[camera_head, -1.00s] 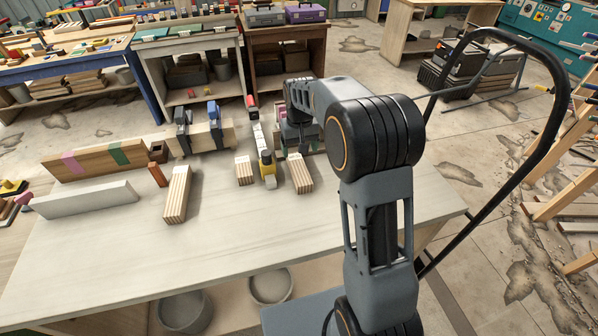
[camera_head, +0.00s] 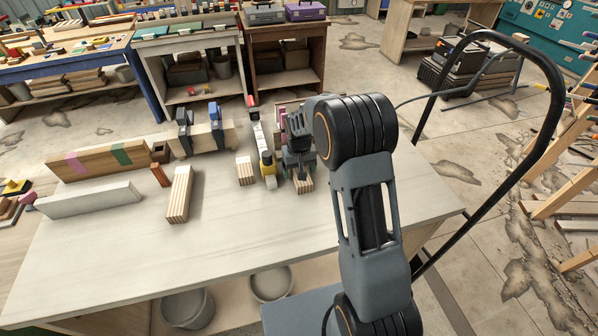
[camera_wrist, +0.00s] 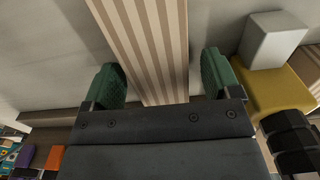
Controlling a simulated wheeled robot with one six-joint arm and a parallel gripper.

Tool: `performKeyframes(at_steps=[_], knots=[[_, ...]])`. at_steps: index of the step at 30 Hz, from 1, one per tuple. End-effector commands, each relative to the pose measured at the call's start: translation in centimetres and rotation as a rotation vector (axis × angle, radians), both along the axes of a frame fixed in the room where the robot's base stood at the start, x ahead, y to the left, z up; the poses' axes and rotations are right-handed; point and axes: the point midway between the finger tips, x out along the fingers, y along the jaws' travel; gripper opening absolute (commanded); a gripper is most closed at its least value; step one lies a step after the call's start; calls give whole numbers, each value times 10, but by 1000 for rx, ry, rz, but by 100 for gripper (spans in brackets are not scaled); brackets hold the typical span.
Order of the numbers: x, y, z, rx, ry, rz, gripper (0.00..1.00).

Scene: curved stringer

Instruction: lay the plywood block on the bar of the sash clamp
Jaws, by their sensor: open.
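A striped plywood block (camera_head: 304,187) lies on the bench, partly hidden under my gripper (camera_head: 299,168). In the wrist view the block (camera_wrist: 150,45) runs between the two green finger pads of my gripper (camera_wrist: 160,85). The gripper is open, with a gap showing on each side of the block. The sash clamp (camera_head: 258,138) lies on the bench just left of the gripper, its yellow jaw (camera_head: 269,178) toward the front and a red end at the back. The yellow part (camera_wrist: 272,100) also shows at the right of the wrist view.
A shorter plywood block (camera_head: 244,171) lies left of the clamp, and a longer one (camera_head: 179,194) farther left. Clamped boards (camera_head: 205,136), a taped wooden board (camera_head: 98,160) and a pale bar (camera_head: 90,199) stand beyond. The bench's front (camera_head: 220,250) is clear.

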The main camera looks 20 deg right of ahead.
Motion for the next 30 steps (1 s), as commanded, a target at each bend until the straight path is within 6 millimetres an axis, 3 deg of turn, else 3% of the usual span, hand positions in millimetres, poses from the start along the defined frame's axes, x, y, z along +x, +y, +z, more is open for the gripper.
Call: performKeyframes(at_steps=[5, 24, 30], knots=[[0, 0, 0, 0, 0, 0, 81], [0, 0, 1, 0, -1, 0, 21], [0, 0, 2, 0, -1, 0, 21]])
